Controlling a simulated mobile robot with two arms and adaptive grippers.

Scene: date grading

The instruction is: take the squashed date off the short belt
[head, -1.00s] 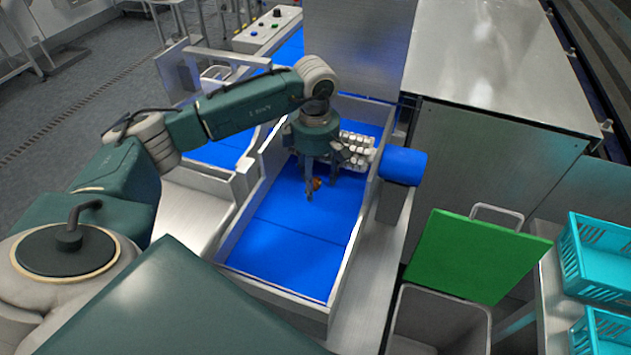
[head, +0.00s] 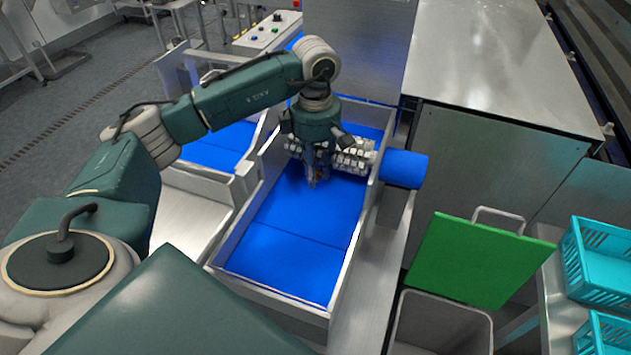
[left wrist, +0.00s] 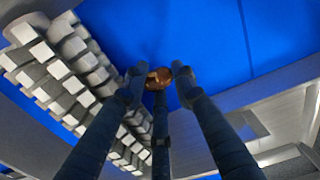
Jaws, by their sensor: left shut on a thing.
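The squashed date (left wrist: 158,78) is brown with a pale patch. In the left wrist view it sits between the fingertips of my left gripper (left wrist: 158,82), which are shut on it. In the head view my left gripper (head: 315,178) reaches down over the far part of the short blue belt (head: 300,215), and its fingers mostly hide the date. I cannot tell whether the date still touches the belt. My right gripper is not in view.
A row of pale blocks (head: 352,158) crosses the belt's far end, close beside my fingers. Metal side walls (head: 353,250) edge the belt. A blue cylinder (head: 403,168) is at its right. An open bin (head: 440,325) with a green panel (head: 475,260) and turquoise crates (head: 605,255) stand lower right.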

